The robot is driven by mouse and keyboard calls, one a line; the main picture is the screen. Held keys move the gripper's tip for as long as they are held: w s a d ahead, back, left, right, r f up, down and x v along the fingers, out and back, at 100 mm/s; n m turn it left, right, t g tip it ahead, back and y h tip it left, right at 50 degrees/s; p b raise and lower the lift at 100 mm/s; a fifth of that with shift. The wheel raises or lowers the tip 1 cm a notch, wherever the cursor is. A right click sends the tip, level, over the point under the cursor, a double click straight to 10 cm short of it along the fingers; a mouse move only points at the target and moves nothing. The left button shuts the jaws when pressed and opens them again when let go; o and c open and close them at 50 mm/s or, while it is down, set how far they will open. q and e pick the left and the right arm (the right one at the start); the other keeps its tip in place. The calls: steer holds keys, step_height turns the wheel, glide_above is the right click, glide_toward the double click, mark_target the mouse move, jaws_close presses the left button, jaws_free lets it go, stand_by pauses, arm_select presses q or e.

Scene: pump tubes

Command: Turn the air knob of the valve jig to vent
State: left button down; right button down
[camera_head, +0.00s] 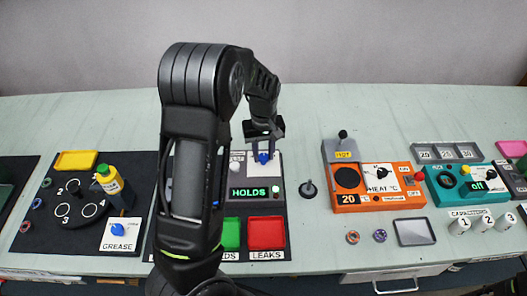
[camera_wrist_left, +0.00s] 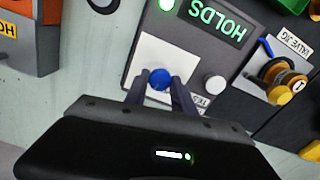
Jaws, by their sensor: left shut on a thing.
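The grey jig box (camera_head: 247,207) stands mid-table, its display (camera_head: 249,191) reading HOLDS beside a lit green lamp (camera_head: 276,189). Its blue knob (camera_head: 263,158) sits on a white plate, and also shows in the left wrist view (camera_wrist_left: 160,79). My left gripper (camera_head: 263,150) comes down from above and is shut on the blue knob, one finger on each side. The knob's pointer and plate markings are hidden or too small to read. The VALVE JIG label (camera_wrist_left: 292,40) shows beside a mount holding a valve with a blue lever (camera_wrist_left: 267,47). My right gripper is out of view.
A green tray (camera_head: 231,233) and a red tray (camera_head: 266,233) lie in front of the box. A black plunger-like piece (camera_head: 308,188) stands to its right, then the orange heater (camera_head: 372,185). A grease station (camera_head: 119,234) is at left. My left arm hides the table's middle left.

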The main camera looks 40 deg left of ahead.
mark_target(264, 157)
arm_select(q)
steer(key=n+p, duration=0.1)
steer(key=n, duration=0.4)
steer(key=shift+r+n+p, duration=0.15)
steer(key=shift+n+p, duration=0.15)
steer(key=shift+p, duration=0.05)
steer(key=n+p, duration=0.2)
steer(key=n, duration=0.4)
steer(key=shift+w, duration=0.1)
steer(key=c, duration=1.1)
jaws_free()
steer(key=shift+o, duration=0.2)
step_height(264, 157, up, 8)
steer(key=shift+f, duration=0.2)
